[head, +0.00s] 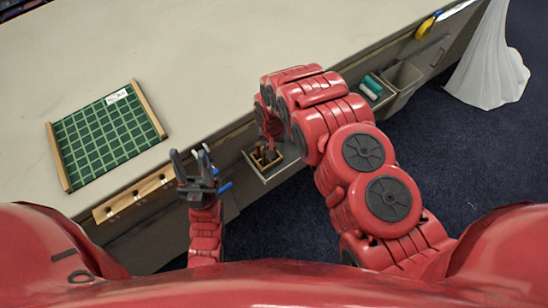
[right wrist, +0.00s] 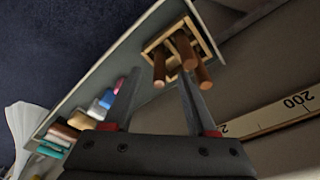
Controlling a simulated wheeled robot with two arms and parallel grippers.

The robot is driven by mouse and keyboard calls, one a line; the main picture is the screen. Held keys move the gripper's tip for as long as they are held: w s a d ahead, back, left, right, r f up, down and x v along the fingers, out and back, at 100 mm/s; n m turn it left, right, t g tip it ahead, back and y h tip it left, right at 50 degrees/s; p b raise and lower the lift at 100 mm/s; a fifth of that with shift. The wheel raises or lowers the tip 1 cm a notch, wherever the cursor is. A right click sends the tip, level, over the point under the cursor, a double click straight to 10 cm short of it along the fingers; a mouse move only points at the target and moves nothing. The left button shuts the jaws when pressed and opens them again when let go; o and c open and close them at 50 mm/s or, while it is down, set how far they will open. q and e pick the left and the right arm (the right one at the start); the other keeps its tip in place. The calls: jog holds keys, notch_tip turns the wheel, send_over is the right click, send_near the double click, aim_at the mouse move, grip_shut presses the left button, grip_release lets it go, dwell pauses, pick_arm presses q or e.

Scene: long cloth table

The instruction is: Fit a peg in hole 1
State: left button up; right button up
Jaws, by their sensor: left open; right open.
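Several brown pegs (right wrist: 186,52) stand in a small square wooden holder (right wrist: 152,49) in the right wrist view; the holder also shows in the head view (head: 257,163), in a tray at the table's front. My right gripper (right wrist: 160,78) is open; its fingertips are close to the pegs, one peg showing between them, and I cannot tell if they touch. In the head view my right arm mostly hides this gripper. A wooden strip with several dark spots (head: 125,199), perhaps the holes, runs along the front edge. My left gripper (head: 194,160) is open and empty near the strip's right end.
A green gridded board (head: 105,135) with wooden side rails lies on the table (head: 210,60). Trays along the front hold teal items (head: 372,87) and a yellow tool (head: 426,27). White cloth (head: 490,75) hangs at the right. A numbered ruler (right wrist: 275,117) shows in the right wrist view.

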jog(key=shift+w+f, duration=0.2)
jog(key=shift+f, duration=0.2)
jog(key=shift+f+b, duration=0.3)
jog(key=shift+b, duration=0.25)
jog(key=shift+w+f+b, duration=0.1)
jog(key=shift+f+b, duration=0.35)
jog(key=shift+b, duration=0.15)
jog(key=shift+w+d+f+p, duration=0.1)
jog(key=shift+w+f+p, duration=0.05)
jog(key=shift+f+p, duration=0.35)
jog(key=shift+w+d+f+p, duration=0.1)
jog(key=shift+f+p, duration=0.35)
jog(key=shift+w+a+f, duration=0.1)
jog(key=shift+f, duration=0.55)
grip_shut()
